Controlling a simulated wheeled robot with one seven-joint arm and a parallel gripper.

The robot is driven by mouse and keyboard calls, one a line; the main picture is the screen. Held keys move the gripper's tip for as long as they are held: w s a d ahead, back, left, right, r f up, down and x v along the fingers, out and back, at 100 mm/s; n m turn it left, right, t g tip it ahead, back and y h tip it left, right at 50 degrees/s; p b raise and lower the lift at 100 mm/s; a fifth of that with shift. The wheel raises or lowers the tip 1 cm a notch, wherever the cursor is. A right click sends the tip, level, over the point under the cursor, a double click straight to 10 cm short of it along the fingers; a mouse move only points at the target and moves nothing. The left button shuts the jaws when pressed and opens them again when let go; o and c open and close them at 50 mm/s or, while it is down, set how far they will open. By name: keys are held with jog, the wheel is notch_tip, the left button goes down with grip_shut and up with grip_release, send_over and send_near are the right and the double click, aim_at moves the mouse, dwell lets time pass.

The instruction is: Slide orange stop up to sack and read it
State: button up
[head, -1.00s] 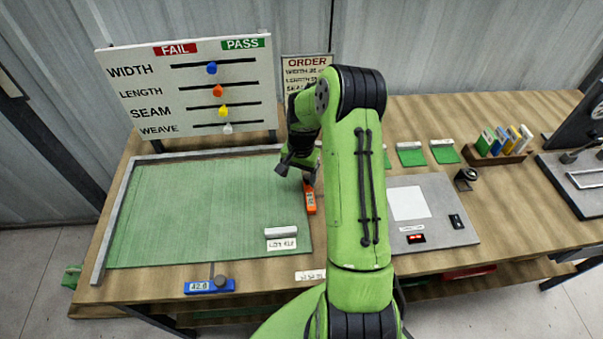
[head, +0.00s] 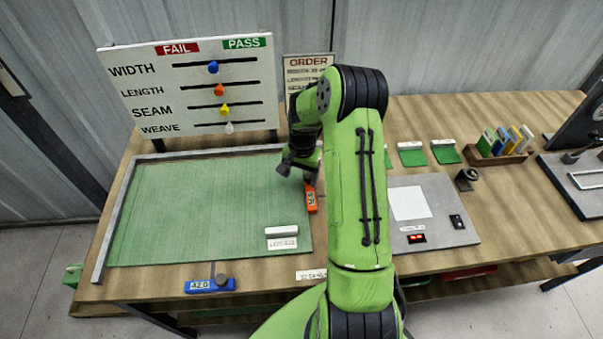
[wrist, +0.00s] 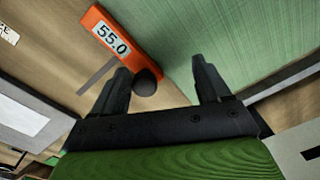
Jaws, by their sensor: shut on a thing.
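The orange stop (head: 311,199) lies at the right edge of a large green sheet (head: 200,205) that looks like the sack. Its display reads 55.0 in the wrist view (wrist: 113,38). The stop's edge lies along the sheet's edge; I cannot tell whether they touch. My gripper (wrist: 161,78) is shut on the stop's dark round knob (wrist: 147,82), which shows between the fingers. In the head view my gripper (head: 309,179) is at the stop's far end, partly hidden by my arm.
A grey rail runs along the sheet's left (head: 117,215) and back edges. A blue stop (head: 210,285) with a display is at the front edge. A white weight (head: 281,231) lies on the sheet. The WIDTH, LENGTH, SEAM and WEAVE board (head: 190,100) stands behind. A grey scale-like panel (head: 440,225) is right.

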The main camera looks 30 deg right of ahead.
jog(key=shift+w+a+r, duration=0.1)
jog(key=shift+w+a, duration=0.35)
jog(key=shift+a, duration=0.05)
jog(key=shift+s+d, duration=0.2)
jog(key=shift+d, duration=0.05)
notch_tip(320, 180, up, 18)
jog(key=s+p, duration=0.1)
jog(key=p, duration=1.1)
jog(key=shift+d, duration=0.4)
notch_tip(320, 180, up, 16)
jog(key=shift+s+f, duration=0.25)
